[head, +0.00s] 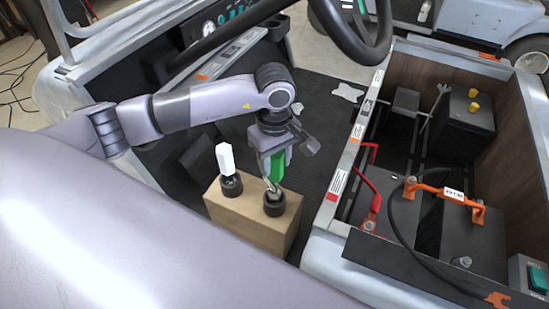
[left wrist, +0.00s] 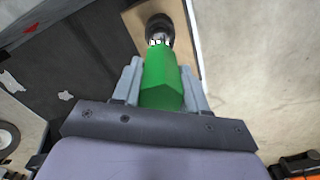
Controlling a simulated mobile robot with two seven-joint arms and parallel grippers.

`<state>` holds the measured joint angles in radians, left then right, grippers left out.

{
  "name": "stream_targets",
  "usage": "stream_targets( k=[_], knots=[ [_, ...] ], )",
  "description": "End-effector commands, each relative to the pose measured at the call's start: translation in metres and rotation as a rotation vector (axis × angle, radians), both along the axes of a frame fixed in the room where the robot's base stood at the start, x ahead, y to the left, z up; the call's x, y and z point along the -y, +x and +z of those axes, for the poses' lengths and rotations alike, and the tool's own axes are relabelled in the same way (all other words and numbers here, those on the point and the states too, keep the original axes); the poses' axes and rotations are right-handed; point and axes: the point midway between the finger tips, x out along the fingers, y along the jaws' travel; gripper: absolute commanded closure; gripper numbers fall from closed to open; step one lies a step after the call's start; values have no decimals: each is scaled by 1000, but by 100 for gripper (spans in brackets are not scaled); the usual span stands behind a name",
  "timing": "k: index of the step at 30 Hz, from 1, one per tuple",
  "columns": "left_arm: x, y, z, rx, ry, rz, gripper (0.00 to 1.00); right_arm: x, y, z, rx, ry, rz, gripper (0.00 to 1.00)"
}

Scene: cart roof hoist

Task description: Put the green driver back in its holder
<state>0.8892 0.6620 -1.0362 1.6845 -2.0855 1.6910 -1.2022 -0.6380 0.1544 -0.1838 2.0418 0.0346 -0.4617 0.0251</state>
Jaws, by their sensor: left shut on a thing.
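My left gripper (head: 274,160) is shut on the green driver (head: 277,167) by its handle, and the driver points down. In the left wrist view the green handle (left wrist: 162,80) sits between the two fingers. The metal shaft below the handle reaches the black round holder (head: 274,205) on the right part of the wooden block (head: 252,222). The holder also shows in the left wrist view (left wrist: 160,22). I cannot tell how deep the tip is in it. My right gripper is not in view.
A white-handled tool (head: 225,158) stands in a second black holder (head: 231,186) to the left on the block. The steering wheel (head: 352,35) is above. An open battery bay (head: 350,150) with an orange-handled bar (head: 450,194) and cables lies to the right.

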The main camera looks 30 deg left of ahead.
Motion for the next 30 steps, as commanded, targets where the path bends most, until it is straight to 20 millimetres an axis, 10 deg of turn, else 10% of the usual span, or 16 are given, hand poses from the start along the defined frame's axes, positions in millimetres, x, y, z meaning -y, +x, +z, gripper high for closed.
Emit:
stream_targets(
  k=[30],
  knots=[
    [0, 1, -26, 1, 0, 1, 100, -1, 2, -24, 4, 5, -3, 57]
  ],
)
